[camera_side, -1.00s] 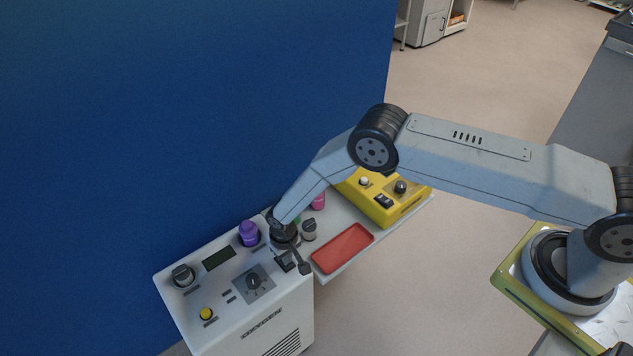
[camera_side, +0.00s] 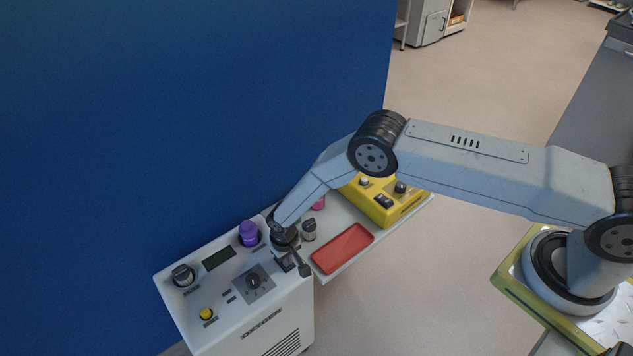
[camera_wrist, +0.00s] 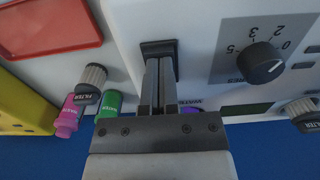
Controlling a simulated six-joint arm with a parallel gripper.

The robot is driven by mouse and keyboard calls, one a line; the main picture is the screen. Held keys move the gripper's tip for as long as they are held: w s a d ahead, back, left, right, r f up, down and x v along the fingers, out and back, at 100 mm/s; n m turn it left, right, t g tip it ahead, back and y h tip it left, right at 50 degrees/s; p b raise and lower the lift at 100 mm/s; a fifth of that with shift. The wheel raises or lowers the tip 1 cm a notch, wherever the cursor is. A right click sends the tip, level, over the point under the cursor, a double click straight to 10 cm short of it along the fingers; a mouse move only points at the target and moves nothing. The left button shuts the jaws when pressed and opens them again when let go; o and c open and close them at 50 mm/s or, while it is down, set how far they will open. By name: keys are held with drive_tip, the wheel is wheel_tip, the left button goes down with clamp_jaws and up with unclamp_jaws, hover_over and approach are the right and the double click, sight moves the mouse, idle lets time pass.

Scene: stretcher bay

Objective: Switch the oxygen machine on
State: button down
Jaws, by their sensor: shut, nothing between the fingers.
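The oxygen machine (camera_side: 178,307) is a white box labelled OXYGEN at the bottom of the side view. Its top panel bears a dial (camera_side: 254,283) and a yellow button (camera_side: 206,314). In the wrist view the dial (camera_wrist: 260,63) shows at the right. A black rocker switch (camera_wrist: 159,46) lies directly at my fingertips, partly hidden by them. My gripper (camera_wrist: 158,65) is shut and empty, its fingers pointing at the switch. I cannot tell whether they touch it or which way it is set. In the side view my gripper (camera_side: 286,262) is over the machine's right end and hides the switch.
A purple bottle (camera_side: 249,233) and a dark filter (camera_side: 182,275) stand on the machine. Close right are another filter (camera_side: 309,230), a pink bottle (camera_side: 318,202), a green bottle (camera_wrist: 108,105), a red tray (camera_side: 342,248) and a yellow device (camera_side: 383,203). A blue wall (camera_side: 190,120) stands behind.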

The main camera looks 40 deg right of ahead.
drive_tip(key=shift+r, duration=3.5)
drive_tip(key=s+d+r+t, duration=0.1)
drive_tip(key=s+d+r, duration=0.1)
drive_tip(key=d+r, duration=0.6)
drive_tip(key=s+d+r, duration=0.2)
drive_tip(key=d+r, duration=0.1)
drive_tip(key=r, duration=0.8)
drive_tip(key=s+d+r, duration=0.4)
drive_tip(key=s, duration=0.3)
drive_tip(key=s+d+r+t, duration=0.1)
drive_tip(key=s+d+r, duration=0.3)
drive_tip(key=s, duration=0.4)
drive_tip(key=shift+d+r+t, duration=0.25)
drive_tip(key=shift+r+t, duration=0.05)
drive_tip(key=shift+r, duration=0.45)
drive_tip(key=shift+w, duration=0.1)
